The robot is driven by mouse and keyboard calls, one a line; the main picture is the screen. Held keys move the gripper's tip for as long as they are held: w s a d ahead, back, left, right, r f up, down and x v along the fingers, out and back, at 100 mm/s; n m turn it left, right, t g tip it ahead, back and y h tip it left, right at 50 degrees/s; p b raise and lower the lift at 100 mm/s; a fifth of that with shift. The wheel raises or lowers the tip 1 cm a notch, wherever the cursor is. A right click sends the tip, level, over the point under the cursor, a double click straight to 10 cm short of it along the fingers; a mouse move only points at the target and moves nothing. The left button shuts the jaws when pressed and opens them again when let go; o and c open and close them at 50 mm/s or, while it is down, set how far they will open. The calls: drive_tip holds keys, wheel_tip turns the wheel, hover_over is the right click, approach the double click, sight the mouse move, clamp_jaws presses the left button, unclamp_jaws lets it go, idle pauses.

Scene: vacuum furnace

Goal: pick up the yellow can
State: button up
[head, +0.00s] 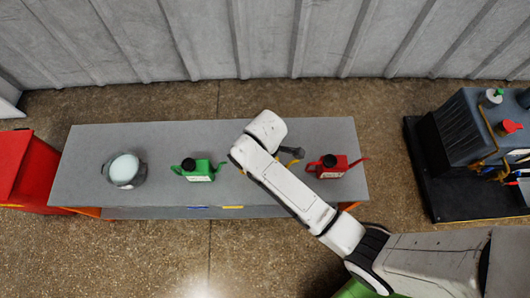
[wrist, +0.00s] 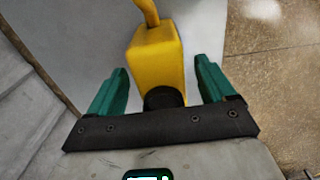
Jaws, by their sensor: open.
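The yellow can (wrist: 156,58) stands between the two green fingers of my gripper (wrist: 158,88) in the wrist view. Its black cap (wrist: 164,97) is close to the dark gripper bar, and its spout points away toward the top. The fingers are apart, one on each side of the can, with a gap on both sides. In the head view my arm hides most of the can; only a bit of its yellow spout (head: 297,154) shows beside the arm. My gripper is mostly hidden there too.
On the grey table (head: 90,150), a green can (head: 197,171) stands left of my arm and a red can (head: 333,168) right of it. A grey pot (head: 123,171) is at the left end. A red cabinet (head: 28,170) and a dark machine (head: 470,135) flank the table.

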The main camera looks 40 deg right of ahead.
wheel_tip(320, 180, down, 4)
drive_tip(key=shift+b, duration=0.6)
drive_tip(key=c, duration=1.2)
